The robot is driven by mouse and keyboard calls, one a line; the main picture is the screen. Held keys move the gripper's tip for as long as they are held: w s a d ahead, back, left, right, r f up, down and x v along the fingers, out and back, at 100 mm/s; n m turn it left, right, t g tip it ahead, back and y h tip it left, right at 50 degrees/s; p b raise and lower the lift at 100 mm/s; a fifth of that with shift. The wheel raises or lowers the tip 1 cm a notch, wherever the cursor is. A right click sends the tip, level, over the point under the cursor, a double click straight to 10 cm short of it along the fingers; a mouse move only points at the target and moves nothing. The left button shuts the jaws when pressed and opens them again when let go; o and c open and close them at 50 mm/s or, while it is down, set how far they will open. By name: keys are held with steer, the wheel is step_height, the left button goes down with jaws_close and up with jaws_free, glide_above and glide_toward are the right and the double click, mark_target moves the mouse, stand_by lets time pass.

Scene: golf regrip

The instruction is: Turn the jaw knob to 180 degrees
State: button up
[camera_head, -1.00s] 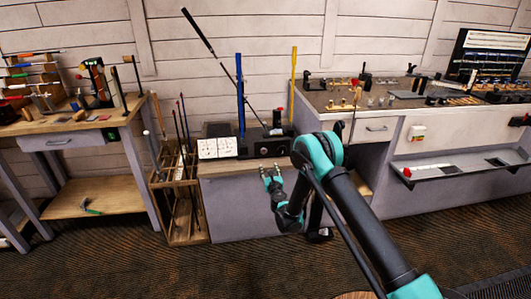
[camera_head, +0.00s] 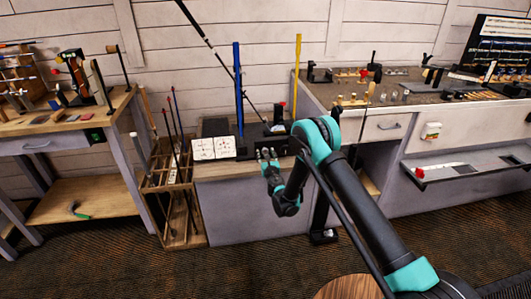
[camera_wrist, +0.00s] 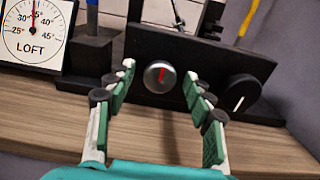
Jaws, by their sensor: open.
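I cannot read which is the jaw knob. My gripper (camera_wrist: 163,80) is open and empty; its green-padded fingers point at the silver knob, one on each side, with no clear contact. In the head view my gripper (camera_head: 266,155) is at the bench's front edge, before the machine.
A LOFT dial (camera_wrist: 32,28) stands left of the machine. A blue upright (camera_head: 238,90) and a yellow upright (camera_head: 297,75) rise near it, with a slanted club shaft (camera_head: 205,38) between. A wooden rack of clubs (camera_head: 178,205) stands left of the bench.

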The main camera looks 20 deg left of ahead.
steer(key=c, duration=1.2)
steer(key=shift+o, duration=0.2)
